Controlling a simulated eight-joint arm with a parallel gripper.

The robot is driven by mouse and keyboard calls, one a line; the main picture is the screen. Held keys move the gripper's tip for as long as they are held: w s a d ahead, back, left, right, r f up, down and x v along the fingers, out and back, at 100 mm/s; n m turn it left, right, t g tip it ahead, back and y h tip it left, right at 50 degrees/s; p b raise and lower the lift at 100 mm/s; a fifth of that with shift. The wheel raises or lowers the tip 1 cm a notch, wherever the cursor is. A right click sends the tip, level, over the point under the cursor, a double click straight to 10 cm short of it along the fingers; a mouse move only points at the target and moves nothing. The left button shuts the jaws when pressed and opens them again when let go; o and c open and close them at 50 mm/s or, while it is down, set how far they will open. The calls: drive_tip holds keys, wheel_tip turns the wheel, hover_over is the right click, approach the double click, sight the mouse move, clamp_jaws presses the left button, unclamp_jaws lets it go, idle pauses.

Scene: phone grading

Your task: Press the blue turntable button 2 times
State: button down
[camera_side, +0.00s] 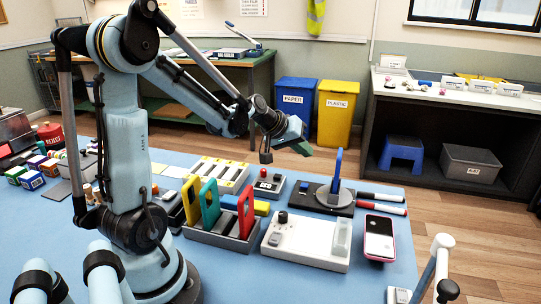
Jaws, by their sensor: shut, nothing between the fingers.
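My gripper (266,156) is shut and empty, hanging in the air above the back middle of the blue work table. The turntable (334,194) is a grey disc on a dark base, right of my gripper. A blue upright piece (337,168) stands on the disc. A small blue button (304,187) shows at the left end of the dark base. My gripper is up and to the left of this button, apart from it. The fingertips are small and partly dark in this view.
A white device (307,243), a pink phone (379,238) and markers (381,208) lie to the right.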

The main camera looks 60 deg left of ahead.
sight(301, 186)
drive_tip(key=shift+f, duration=3.75)
drive_tip(key=shift+f, duration=0.1)
drive_tip(key=shift+f, duration=0.3)
drive_tip(key=shift+f, duration=0.45)
drive_tip(key=shift+r, duration=3.4)
